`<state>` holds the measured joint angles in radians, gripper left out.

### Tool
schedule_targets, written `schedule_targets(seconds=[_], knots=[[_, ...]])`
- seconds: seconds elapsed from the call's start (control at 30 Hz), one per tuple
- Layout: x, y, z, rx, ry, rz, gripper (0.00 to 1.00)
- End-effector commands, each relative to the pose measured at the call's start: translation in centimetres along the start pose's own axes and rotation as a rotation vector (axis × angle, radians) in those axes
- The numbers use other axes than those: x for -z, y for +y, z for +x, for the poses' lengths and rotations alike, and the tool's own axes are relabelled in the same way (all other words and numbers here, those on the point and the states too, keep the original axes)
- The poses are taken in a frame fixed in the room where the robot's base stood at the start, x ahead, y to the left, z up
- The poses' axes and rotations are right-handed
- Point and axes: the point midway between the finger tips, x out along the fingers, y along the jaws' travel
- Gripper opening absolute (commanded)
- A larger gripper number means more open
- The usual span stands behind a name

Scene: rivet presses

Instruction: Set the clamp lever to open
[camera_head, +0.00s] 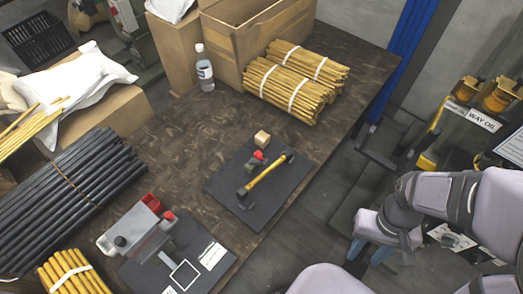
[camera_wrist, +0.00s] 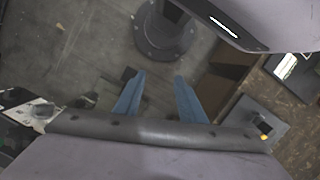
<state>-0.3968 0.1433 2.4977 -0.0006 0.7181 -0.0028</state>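A grey metal press-like fixture (camera_head: 140,236) sits on a dark mat at the front left of the table in the head view.
Bundled yellow sticks (camera_head: 290,88), a cardboard box (camera_head: 255,35) and a bottle (camera_head: 204,70) stand at the back of the table. Dark rods (camera_head: 75,195) lie at the left. Equipment labelled WAY OIL (camera_head: 481,120) is at the right. Bare tabletop (camera_head: 190,135) lies between.

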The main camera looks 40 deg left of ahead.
Motion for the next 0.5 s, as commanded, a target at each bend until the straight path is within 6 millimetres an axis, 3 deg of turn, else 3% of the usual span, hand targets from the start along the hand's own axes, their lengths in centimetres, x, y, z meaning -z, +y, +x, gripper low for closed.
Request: schedule_targets(seconds=[0.17,0.3,0.43,0.5], knots=[[5.5,-6.6,1.6,-0.009,-0.025,-0.167,0.37],[10.3,-13.2,2.2,0.033,-0.003,-0.267,0.37],[14.8,-19.0,1.6,0.107,0.048,-0.402,0.37],[17.4,-21.6,0.2,0.159,0.098,-0.485,0.37]])
